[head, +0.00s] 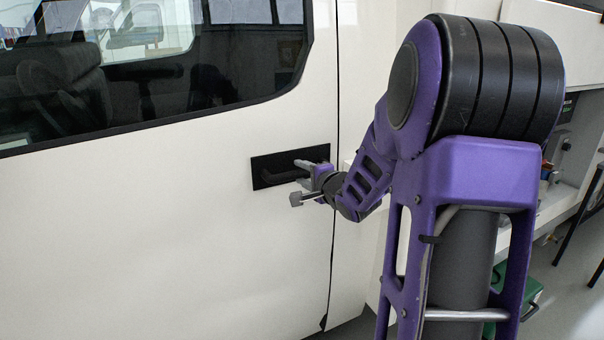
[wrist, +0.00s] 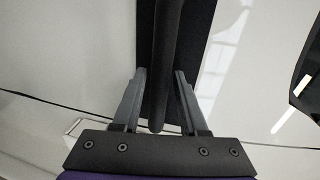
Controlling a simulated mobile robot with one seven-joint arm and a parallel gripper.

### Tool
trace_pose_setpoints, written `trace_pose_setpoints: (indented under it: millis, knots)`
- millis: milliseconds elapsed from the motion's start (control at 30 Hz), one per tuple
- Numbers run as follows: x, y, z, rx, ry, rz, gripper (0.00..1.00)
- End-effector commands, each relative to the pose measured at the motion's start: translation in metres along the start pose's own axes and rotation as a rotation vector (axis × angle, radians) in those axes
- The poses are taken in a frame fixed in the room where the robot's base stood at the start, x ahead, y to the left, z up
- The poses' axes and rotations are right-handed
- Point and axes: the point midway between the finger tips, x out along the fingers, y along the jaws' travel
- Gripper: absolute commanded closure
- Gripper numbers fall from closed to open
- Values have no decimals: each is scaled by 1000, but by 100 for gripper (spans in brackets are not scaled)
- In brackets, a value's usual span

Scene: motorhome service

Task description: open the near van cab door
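The white van cab door (head: 170,220) fills the left of the head view and looks shut, with a thin dark seam along its right edge. Its black handle (head: 283,177) is a bar on a dark recessed plate near that edge. My gripper (head: 298,181) is at the right part of the handle. In the wrist view, the handle bar (wrist: 166,50) runs between the two grey fingers of my gripper (wrist: 160,74). The fingers are apart, one on each side of the bar, and I cannot tell whether either touches it.
The door window (head: 150,60) is above the handle, with a dark seat behind the glass. On the right, behind my arm, is an open side compartment (head: 560,185) with a green item (head: 525,290) below it. Grey floor shows at the lower right.

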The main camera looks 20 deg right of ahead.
Motion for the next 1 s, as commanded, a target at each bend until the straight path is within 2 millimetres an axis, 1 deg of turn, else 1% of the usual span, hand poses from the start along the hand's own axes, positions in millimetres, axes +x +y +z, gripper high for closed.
trace_pose_setpoints:
  millis: [33, 167, 200, 233, 1000]
  knots:
    - [0, 0, 0, 0, 0, 0, 68]
    - [0, 0, 0, 0, 0, 0, 92]
    - [0, 0, 0, 0, 0, 0, 99]
    - [0, 0, 0, 0, 0, 0, 100]
    - [0, 0, 0, 0, -1, 0, 100]
